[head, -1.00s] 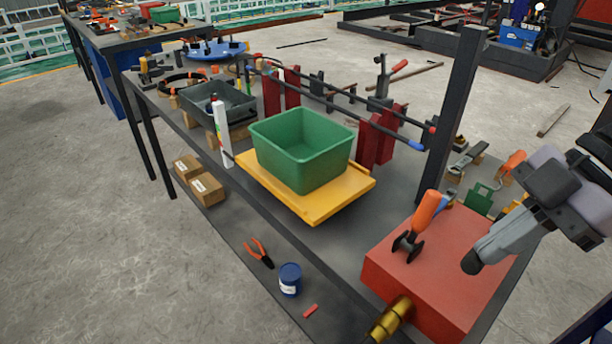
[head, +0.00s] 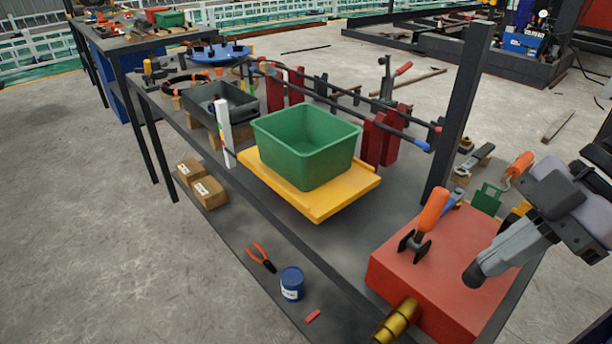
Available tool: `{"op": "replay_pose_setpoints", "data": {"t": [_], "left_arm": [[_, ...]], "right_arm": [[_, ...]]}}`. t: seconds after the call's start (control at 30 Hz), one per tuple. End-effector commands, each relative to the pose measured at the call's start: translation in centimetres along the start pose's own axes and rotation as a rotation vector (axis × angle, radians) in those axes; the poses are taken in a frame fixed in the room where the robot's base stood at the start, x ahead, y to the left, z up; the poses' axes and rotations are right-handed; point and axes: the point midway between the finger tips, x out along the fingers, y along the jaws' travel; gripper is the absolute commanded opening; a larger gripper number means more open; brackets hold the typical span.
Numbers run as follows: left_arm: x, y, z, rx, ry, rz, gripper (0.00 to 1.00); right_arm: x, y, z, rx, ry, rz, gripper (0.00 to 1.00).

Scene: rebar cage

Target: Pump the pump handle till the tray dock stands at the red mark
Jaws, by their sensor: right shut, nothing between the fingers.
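The tray dock (head: 325,208) is a yellow platform beside the near edge of the bench. The green tray (head: 305,150) sits on it. A white upright post (head: 224,125) stands left of the dock; I cannot clearly make out a red mark on it. The pump handle (head: 432,212) has an orange grip and stands tilted up on the red pump box (head: 450,265). My right gripper (head: 474,274) is shut and empty, above the right part of the red box. It is to the right of the handle and apart from it.
A dark upright column (head: 457,115) stands behind the pump box. A brass fitting (head: 398,320) sticks out of the box's front. Rods with red blocks (head: 372,138) run behind the tray. Pliers (head: 262,258) and a blue can (head: 291,283) lie on the lower shelf.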

Motion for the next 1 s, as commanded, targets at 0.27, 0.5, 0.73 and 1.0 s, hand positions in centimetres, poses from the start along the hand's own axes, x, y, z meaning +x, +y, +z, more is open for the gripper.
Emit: {"op": "replay_pose_setpoints", "data": {"t": [0.27,0.5,0.73,1.0], "left_arm": [[0.4,0.0,0.5,0.0,0.0,0.0,0.43],[0.7,0.0,0.9,0.0,0.0,0.0,0.43],[0.8,0.0,1.0,0.0,0.0,0.0,0.43],[-0.3,0.0,-0.4,0.0,0.0,0.0,0.43]], "right_arm": [[0.6,-0.1,0.3,0.001,-0.001,0.0,0.0],[1.0,-0.1,0.6,0.001,-0.001,0.0,0.0],[1.1,-0.2,0.6,0.001,-0.001,0.0,0.0],[-0.8,0.3,-0.1,0.003,-0.002,0.001,0.0]]}}
